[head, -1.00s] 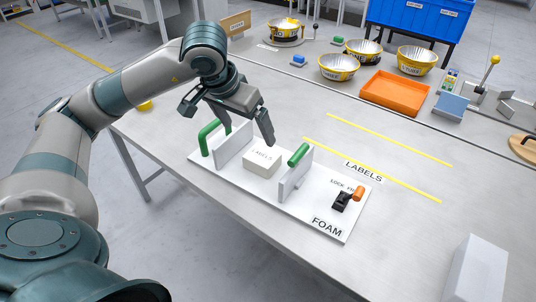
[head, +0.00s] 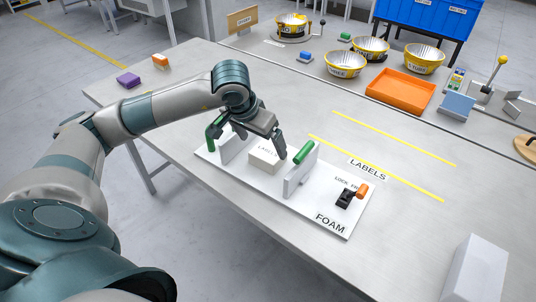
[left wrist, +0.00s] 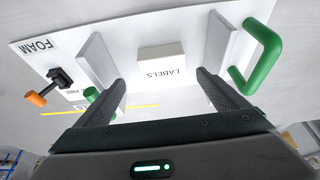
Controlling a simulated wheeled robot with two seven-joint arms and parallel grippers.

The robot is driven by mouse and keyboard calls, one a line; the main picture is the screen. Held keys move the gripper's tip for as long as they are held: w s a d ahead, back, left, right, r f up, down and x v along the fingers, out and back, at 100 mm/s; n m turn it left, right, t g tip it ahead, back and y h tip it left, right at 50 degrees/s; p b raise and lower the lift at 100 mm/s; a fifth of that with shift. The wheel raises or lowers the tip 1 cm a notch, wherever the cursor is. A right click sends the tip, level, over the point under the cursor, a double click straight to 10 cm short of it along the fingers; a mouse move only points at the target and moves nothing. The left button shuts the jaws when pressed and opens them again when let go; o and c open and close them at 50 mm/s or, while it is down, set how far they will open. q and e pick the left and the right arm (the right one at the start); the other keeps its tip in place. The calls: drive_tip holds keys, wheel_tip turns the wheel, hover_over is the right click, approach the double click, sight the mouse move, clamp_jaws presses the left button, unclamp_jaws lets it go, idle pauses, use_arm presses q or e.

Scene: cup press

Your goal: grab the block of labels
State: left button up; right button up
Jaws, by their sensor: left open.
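The block of labels (head: 265,160) is a pale box marked LABELS. It sits on the white FOAM board (head: 317,207) between two upright white plates with green handles. In the left wrist view the block (left wrist: 161,58) lies beyond and between my fingertips, not touched by them. My left gripper (head: 247,148) is open above the block, its fingers spread toward the two plates; it also shows in the left wrist view (left wrist: 160,80). In the head view the gripper hides part of the left plate and the block's back edge. My right gripper is not in view.
The right plate (head: 299,177) and left plate (head: 232,146) stand close on either side of the block. A black clamp with an orange knob (head: 362,190) is at the board's right end. An orange tray (head: 400,91) and bowls (head: 346,65) stand at the back.

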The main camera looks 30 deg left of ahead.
sight(268, 151)
use_arm(q)
drive_tip(key=shift+x, duration=1.65)
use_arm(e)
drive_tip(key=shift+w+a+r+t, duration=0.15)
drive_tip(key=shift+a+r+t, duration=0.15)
use_arm(q)
drive_tip(key=shift+w+f+p, duration=0.35)
drive_tip(key=shift+p, duration=0.2)
drive_tip(key=p+x, duration=0.1)
drive_tip(key=x, duration=0.2)
drive_tip(key=shift+w+a, duration=0.15)
drive_tip(key=shift+a, duration=0.05)
drive_tip(key=shift+w+f, duration=0.25)
drive_tip(key=shift+f, duration=0.3)
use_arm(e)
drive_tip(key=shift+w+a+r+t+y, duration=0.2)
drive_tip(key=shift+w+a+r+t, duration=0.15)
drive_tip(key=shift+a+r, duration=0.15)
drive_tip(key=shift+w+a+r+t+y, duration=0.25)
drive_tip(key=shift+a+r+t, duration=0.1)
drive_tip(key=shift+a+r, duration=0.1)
use_arm(q)
drive_tip(key=c, duration=1.3)
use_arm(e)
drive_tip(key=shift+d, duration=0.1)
